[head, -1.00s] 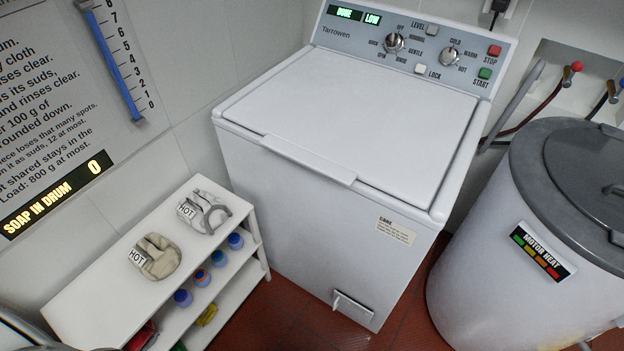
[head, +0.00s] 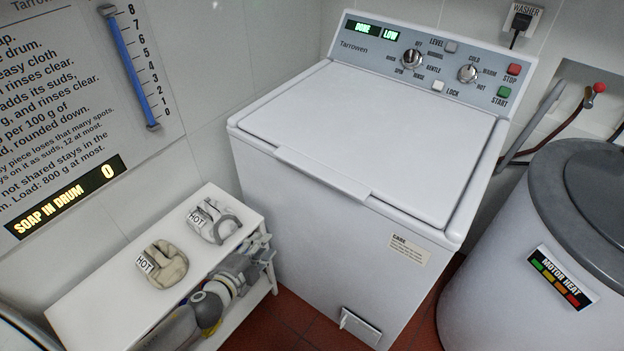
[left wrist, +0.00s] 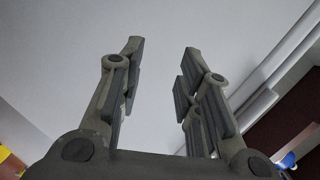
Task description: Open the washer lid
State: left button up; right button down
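The white top-loading washer (head: 310,235) stands in the middle of the head view. Its lid (head: 375,135) lies flat and closed, with a raised handle strip (head: 322,175) along the front edge. My left gripper (head: 262,252) is low in front of the shelf, left of the washer's front and well below the lid. In the left wrist view my left gripper (left wrist: 160,65) has its two fingers spread apart with nothing between them. A pale panel fills the view beyond the fingers. My right gripper is in neither view.
A white shelf (head: 85,310) with two mitts marked HOT (head: 163,264) stands left of the washer. A grey-lidded drum (head: 500,260) stands close on the right. The control panel (head: 430,60) rises behind the lid. The space above the lid is clear.

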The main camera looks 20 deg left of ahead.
aim_at(314, 176)
pick_arm(q)
jog(key=d+r+m+t+h, duration=0.2)
jog(key=d+r+m, duration=0.1)
jog(key=r, duration=0.6)
jog(key=d+r+m+t+h, duration=0.1)
jog(key=d+r+m+h, duration=0.2)
jog(key=r, duration=0.6)
jog(key=shift+y, duration=0.4)
jog(key=p+x, duration=0.2)
jog(key=x, duration=0.8)
jog(key=shift+w+d+r, duration=0.1)
jog(key=shift+w+d, duration=0.05)
jog(key=shift+d, duration=0.1)
jog(key=shift+w+d, duration=0.25)
jog(key=shift+w, duration=0.3)
grip_shut()
